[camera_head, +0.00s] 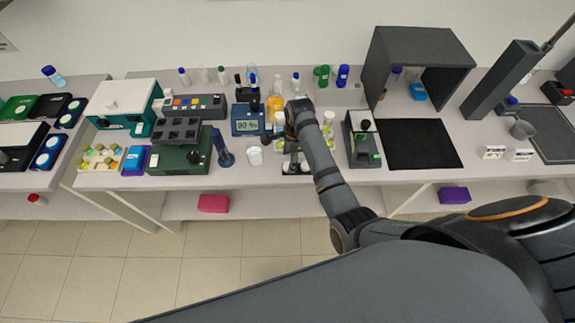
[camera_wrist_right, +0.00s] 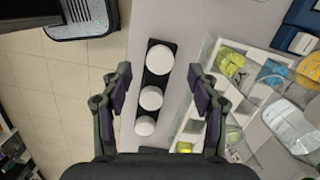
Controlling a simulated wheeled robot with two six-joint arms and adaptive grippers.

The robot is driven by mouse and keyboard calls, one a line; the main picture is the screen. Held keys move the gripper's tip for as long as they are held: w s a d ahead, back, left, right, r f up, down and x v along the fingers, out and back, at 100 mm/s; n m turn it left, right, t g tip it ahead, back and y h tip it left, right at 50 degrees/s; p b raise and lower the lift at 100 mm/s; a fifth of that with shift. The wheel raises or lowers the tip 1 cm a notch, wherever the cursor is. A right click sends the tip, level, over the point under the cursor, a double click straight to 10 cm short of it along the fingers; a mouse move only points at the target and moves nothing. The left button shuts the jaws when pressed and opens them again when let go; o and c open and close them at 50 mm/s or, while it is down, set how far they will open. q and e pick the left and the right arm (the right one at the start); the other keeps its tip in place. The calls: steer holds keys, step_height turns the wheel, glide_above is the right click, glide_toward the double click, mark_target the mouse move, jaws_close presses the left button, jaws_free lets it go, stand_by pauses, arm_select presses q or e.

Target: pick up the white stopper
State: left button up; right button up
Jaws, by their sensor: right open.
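Several white round tops show in the right wrist view: a large white stopper (camera_wrist_right: 160,59), a middle one (camera_wrist_right: 151,97) and a smaller one (camera_wrist_right: 145,125). They stand in a row on a narrow black holder (camera_wrist_right: 167,80). My right gripper (camera_wrist_right: 159,85) is open, with one finger on each side of the row and nothing held. Its height above the stoppers is hard to judge. In the head view the black holder (camera_head: 296,168) lies near the bench's front edge, partly hidden by my right arm. My left gripper is not in view.
A clear tray with bottles (camera_wrist_right: 232,95) lies close right of the holder in the wrist view. A blue display device (camera_head: 247,120) and a small beaker (camera_head: 254,156) stand left of my arm in the head view. A dark device (camera_head: 361,140) stands to its right.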

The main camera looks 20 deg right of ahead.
mark_target(288, 163)
steer(key=shift+a+f, duration=0.15)
steer(key=shift+f, duration=1.5)
steer(key=c, duration=0.9)
steer(key=shift+w+r, duration=0.1)
steer(key=shift+r, duration=0.05)
